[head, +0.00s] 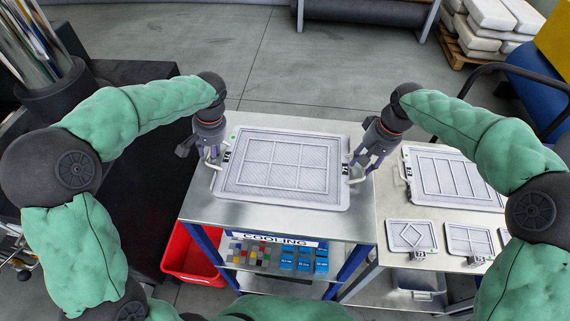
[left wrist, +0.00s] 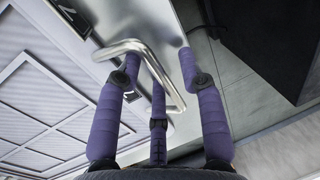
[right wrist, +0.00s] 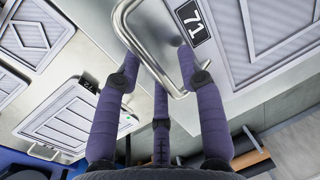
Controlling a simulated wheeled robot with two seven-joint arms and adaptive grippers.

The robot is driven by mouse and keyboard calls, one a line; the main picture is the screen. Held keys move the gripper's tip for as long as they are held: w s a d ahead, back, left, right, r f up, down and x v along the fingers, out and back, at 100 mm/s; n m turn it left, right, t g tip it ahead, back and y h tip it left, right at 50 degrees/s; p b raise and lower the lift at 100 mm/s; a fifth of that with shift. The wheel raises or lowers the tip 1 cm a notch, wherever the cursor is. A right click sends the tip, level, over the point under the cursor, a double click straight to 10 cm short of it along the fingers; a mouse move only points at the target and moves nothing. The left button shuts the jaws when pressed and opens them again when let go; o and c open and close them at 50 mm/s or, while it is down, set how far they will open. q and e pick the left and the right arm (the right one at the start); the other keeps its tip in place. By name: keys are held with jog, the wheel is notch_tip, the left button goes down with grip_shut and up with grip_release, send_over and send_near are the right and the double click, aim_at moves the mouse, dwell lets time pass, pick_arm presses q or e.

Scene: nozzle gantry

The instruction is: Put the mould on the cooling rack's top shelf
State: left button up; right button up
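The mould (head: 275,168), a pale grey framed plate with a six-panel face, lies flat on the top shelf (head: 290,223) of the rack with the COOLING sign (head: 276,240). My left gripper (head: 209,158) is at the mould's left handle. In the left wrist view the handle loop (left wrist: 150,62) passes among the spread purple fingers. My right gripper (head: 360,163) is at the right handle, beside the label 71 (right wrist: 194,23). In the right wrist view its fingers are also spread around the handle loop (right wrist: 138,45). Neither gripper appears closed on its handle.
A table at right holds another large mould (head: 453,178) and small moulds (head: 411,235). A red bin (head: 190,262) stands at the rack's lower left. Coloured blocks and blue boxes (head: 304,261) fill the shelf below. Open floor (head: 300,85) lies behind the rack.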

jog(key=shift+d+r, duration=0.1)
jog(key=shift+r, duration=0.4)
pick_arm(q)
notch_tip(320, 180, up, 12)
jog(key=d, duration=0.2)
jog(key=shift+d+f, duration=0.15)
pick_arm(e)
notch_tip(320, 180, up, 11)
jog(key=d, duration=0.2)
jog(key=shift+f, duration=0.15)
